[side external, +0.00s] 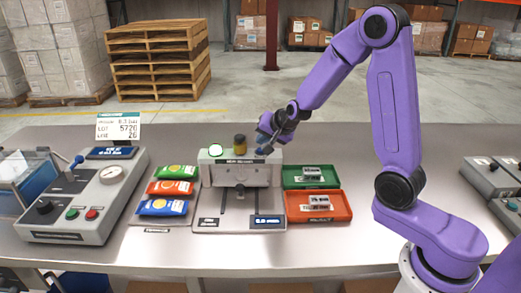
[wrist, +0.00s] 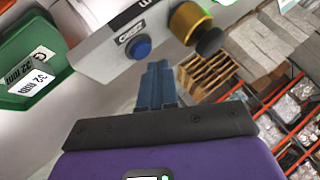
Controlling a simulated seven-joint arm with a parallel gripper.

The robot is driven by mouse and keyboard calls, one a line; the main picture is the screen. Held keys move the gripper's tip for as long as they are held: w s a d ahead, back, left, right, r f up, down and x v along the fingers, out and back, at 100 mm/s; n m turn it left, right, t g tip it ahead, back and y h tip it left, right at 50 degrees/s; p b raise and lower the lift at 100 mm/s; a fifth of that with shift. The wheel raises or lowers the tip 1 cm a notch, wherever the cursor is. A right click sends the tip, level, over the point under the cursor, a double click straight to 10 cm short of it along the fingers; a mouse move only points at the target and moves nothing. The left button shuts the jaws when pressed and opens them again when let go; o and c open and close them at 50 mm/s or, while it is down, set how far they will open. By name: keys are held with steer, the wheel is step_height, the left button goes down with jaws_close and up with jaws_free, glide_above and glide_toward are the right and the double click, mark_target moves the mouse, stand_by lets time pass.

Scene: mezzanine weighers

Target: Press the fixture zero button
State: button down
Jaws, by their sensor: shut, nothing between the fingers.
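The fixture (side external: 240,176) is a grey block with displays at its base, standing mid-table. Its grey top also shows in the wrist view (wrist: 97,48). A round blue button (wrist: 138,47) sits on that top beside a small white label, too blurred to read surely. My gripper (side external: 266,146) is over the right end of the fixture's top. Its blue fingers (wrist: 158,66) are together and empty, with the tips close to the button in the wrist view. I cannot tell whether they touch it. In the side view the fingers largely cover the button area.
A yellow-and-black knob (side external: 240,144) and a green-lit round lamp (side external: 215,151) stand on the fixture's top. Green (side external: 311,176) and orange (side external: 318,206) trays lie right, colored packets (side external: 170,189) left. A weigher with a dial (side external: 111,175) stands farther left. The table front is clear.

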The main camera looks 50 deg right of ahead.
steer(key=shift+r, duration=2.5)
steer(key=s+a+f+n+g+y, duration=0.2)
steer(key=s+a+n+g+y, duration=0.3)
steer(key=s+a+n, duration=0.85)
steer(key=s+d+n+g+h, duration=0.1)
steer(key=s+n, duration=0.4)
steer(key=s, duration=0.7)
steer(key=s+d+n+g+h, duration=0.2)
steer(key=s+n, duration=0.3)
steer(key=s, duration=0.7)
steer(key=shift+d+f+g, duration=0.3)
steer(key=shift+d+g, duration=0.1)
steer(key=shift+d, duration=0.05)
